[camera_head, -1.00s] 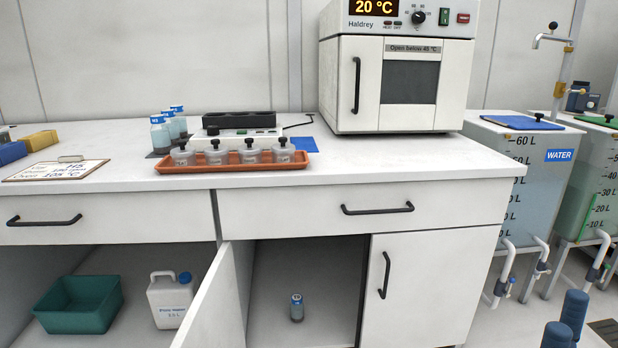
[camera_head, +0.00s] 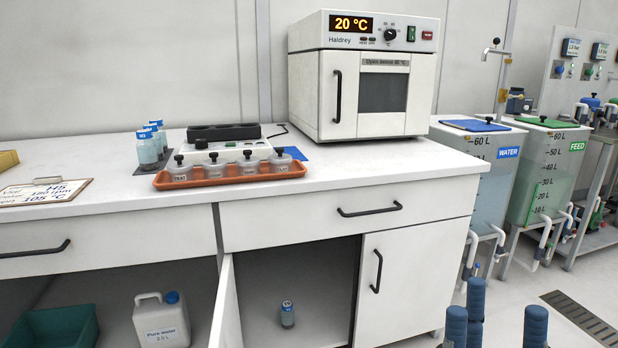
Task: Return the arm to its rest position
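My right gripper (camera_head: 496,312) shows at the bottom right, with only its blue padded fingers in the picture. Two fingers stand close together on the left and one stands apart on the right. The gap between them is empty, so it is open. The fingers point up, in front of the floor to the right of the bench, and no object is seen touching them. The rest of the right arm is below the frame. My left gripper and arm are not in view.
The bench (camera_head: 420,160) carries an oven (camera_head: 310,95), an orange tray (camera_head: 230,180) of lidded pots and several blue bottles (camera_head: 147,152). A cupboard door (camera_head: 226,310) stands open; a small bottle (camera_head: 287,314) is inside. WATER (camera_head: 490,170) and FEED (camera_head: 545,170) tanks stand right.

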